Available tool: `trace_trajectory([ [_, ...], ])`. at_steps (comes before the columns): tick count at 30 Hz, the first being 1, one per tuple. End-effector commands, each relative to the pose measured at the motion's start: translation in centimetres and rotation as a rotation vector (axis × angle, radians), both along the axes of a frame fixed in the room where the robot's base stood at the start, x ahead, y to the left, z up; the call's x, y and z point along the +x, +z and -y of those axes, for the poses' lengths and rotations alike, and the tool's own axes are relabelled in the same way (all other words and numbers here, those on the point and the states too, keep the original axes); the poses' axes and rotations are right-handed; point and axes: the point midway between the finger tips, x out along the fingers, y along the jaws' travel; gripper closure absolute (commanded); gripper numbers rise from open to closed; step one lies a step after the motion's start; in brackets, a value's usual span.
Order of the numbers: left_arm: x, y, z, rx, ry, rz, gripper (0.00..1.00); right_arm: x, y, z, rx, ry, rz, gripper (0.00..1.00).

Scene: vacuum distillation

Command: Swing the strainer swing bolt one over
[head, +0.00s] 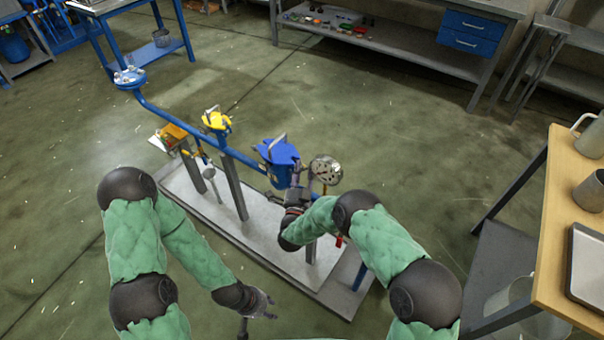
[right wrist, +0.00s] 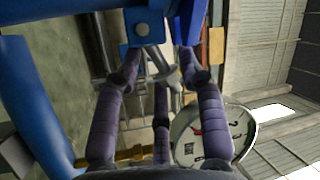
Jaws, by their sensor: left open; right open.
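The strainer (head: 281,152) is a blue lidded body on the blue pipe in the head view, with a grey bar on its top. In the right wrist view, a grey metal swing bolt (right wrist: 158,62) slants down from a blue lug at the strainer's edge. My right gripper (head: 298,190) is at the strainer's near side. It is open, with its purple fingers (right wrist: 160,75) on either side of the bolt; whether they touch it I cannot tell. My left gripper (head: 260,304) is open and empty, low over the floor in front of the skid.
A round dial gauge (head: 325,170) stands close to the right gripper; it also shows in the right wrist view (right wrist: 212,136). A yellow valve (head: 216,121) sits further left on the blue pipe (head: 180,123). A wooden table (head: 548,240) is at the right. Open floor lies behind the skid.

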Motion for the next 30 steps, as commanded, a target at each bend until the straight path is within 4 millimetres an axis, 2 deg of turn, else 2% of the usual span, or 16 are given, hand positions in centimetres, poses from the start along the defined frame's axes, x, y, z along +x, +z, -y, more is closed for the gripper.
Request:
trace_trajectory([
  [7, 0.0, 0.0, 0.0, 0.000, 0.000, 0.000, 0.60, 0.1, 0.1, 0.0, 0.000, 0.000, 0.000, 0.60],
  [8, 0.0, 0.0, 0.0, 0.000, 0.000, 0.000, 0.60, 0.1, 0.1, 0.0, 0.000, 0.000, 0.000, 0.66],
  [9, 0.0, 0.0, 0.0, 0.000, 0.000, 0.000, 0.60, 0.1, 0.1, 0.0, 0.000, 0.000, 0.000, 0.77],
  [12, 0.0, 0.0, 0.0, 0.000, 0.000, 0.000, 0.60, 0.1, 0.0, 0.0, 0.000, 0.000, 0.000, 1.00],
  [16, 0.0, 0.1, 0.0, 0.000, 0.000, 0.000, 0.60, 0.1, 0.1, 0.0, -0.002, 0.001, -0.001, 1.00],
  [23, 0.0, 1.3, 0.0, 0.000, 0.000, 0.000, 0.60, 0.1, 0.8, -0.2, -0.088, 0.003, -0.063, 1.00],
  [30, 0.0, 1.2, 0.0, 0.000, 0.000, 0.000, 0.60, 0.2, 0.7, -0.3, -0.102, 0.005, -0.071, 1.00],
])
